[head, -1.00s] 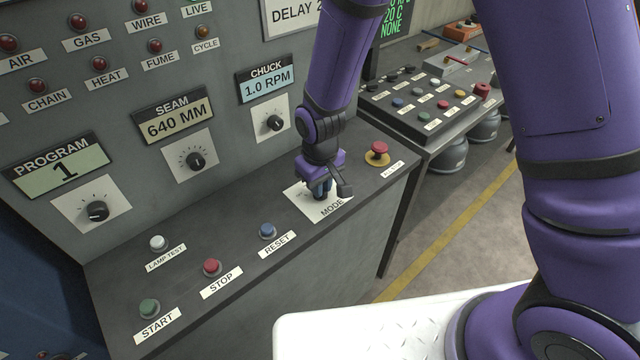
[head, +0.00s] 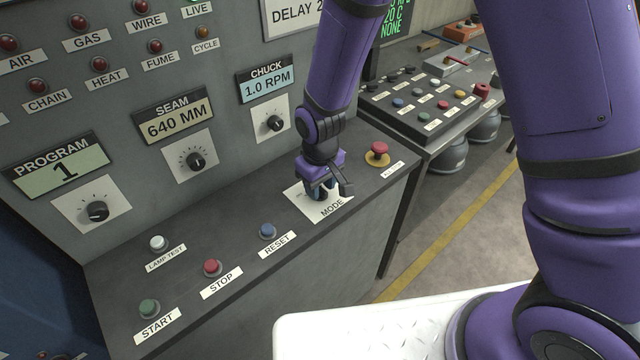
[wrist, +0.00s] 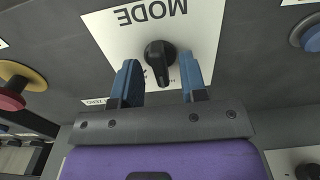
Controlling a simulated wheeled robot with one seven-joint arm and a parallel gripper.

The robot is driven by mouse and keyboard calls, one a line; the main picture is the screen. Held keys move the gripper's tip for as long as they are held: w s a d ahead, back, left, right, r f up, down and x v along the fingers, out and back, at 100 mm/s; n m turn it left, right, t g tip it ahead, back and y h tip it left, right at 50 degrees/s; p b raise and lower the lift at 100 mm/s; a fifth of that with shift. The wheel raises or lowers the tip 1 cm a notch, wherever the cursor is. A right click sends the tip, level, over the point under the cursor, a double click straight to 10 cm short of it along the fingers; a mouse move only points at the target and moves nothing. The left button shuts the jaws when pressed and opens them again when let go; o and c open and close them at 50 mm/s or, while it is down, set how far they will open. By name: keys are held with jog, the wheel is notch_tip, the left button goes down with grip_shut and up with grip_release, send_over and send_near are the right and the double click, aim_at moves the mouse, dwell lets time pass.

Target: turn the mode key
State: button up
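The mode key is a black knob (wrist: 160,58) on a white plate (wrist: 105,30) marked MODE, on the sloped console top. In the wrist view its grip bar points toward my gripper. My gripper (wrist: 160,75) is open, with one blue finger on each side of the key and visible gaps between. The fingertips reach about level with the key in the wrist view; I cannot tell their height above the plate. In the head view my gripper (head: 318,192) is over the MODE plate (head: 334,206) and hides the key.
A red mushroom button (head: 379,149) on a yellow base stands just right of my gripper. The blue RESET button (head: 267,231), red STOP button (head: 212,267), green START button (head: 149,308) and white lamp-test button (head: 158,243) lie to the left. The upright panel (head: 225,75) rises behind.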

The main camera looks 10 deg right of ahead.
jog(key=shift+r, duration=0.1)
notch_tip(320, 180, up, 11)
jog(key=shift+f, duration=0.2)
dwell(0.6)
jog(key=s+d+r+m+t, duration=0.2)
jog(key=s+d+r+m, duration=0.15)
jog(key=d+r, duration=1.2)
jog(key=s+d+r+m+t, duration=0.1)
jog(key=s+d+r, duration=0.3)
jog(key=s, duration=0.3)
jog(key=s+d+r+m+t, duration=0.2)
jog(key=s+d+r, duration=0.3)
jog(key=s, duration=0.3)
jog(key=shift+r, duration=0.15)
dwell(0.6)
